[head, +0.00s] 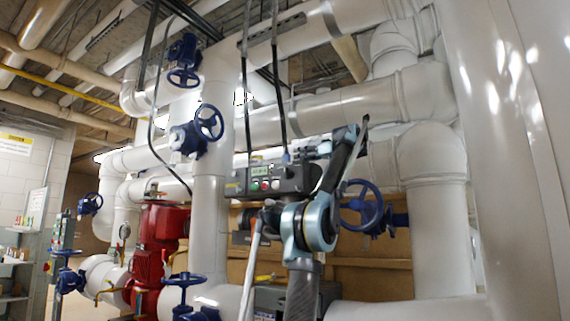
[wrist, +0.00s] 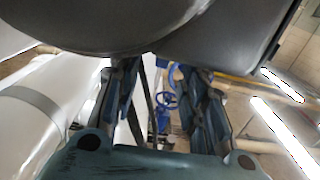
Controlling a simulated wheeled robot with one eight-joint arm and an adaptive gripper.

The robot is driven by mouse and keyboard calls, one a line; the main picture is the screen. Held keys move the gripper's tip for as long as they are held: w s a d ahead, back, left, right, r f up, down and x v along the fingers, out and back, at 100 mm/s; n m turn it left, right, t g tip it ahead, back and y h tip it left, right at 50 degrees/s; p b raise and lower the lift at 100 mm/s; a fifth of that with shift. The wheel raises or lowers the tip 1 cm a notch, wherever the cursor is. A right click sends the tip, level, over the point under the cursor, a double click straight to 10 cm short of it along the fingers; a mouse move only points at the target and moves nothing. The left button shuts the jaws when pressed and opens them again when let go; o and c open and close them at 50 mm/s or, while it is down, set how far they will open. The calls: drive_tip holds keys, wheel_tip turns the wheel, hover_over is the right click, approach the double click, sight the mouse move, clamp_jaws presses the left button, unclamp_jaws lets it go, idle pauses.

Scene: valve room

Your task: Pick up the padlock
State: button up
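I cannot make out a padlock in either view; it may be hidden or too small to tell. My gripper (wrist: 157,78) shows in the wrist view with its two dark blue-grey fingers apart and nothing visible held between them. Through the gap I see blue valve parts (wrist: 166,100) in the distance. In the head view my arm rises at the lower middle, in front of the grey control box (head: 275,181). The fingertips are hard to tell apart from the arm there.
White pipes (head: 330,115) fill the middle and right. Blue handwheels (head: 361,206) stand behind my arm and at left (head: 208,122). A red pump (head: 160,235) stands left of centre. A shelf (head: 14,275) is at far left. Dark hanging cables (head: 245,95) run above the control box.

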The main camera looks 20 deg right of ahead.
sight(290, 157)
drive_tip(key=shift+f+x, duration=0.15)
drive_tip(key=shift+x, duration=1.3)
drive_tip(key=shift+f+x, duration=0.15)
drive_tip(key=shift+x, duration=1.35)
drive_tip(key=shift+s+a, duration=0.15)
drive_tip(key=shift+s, duration=0.05)
drive_tip(key=shift+c, duration=0.3)
clamp_jaws()
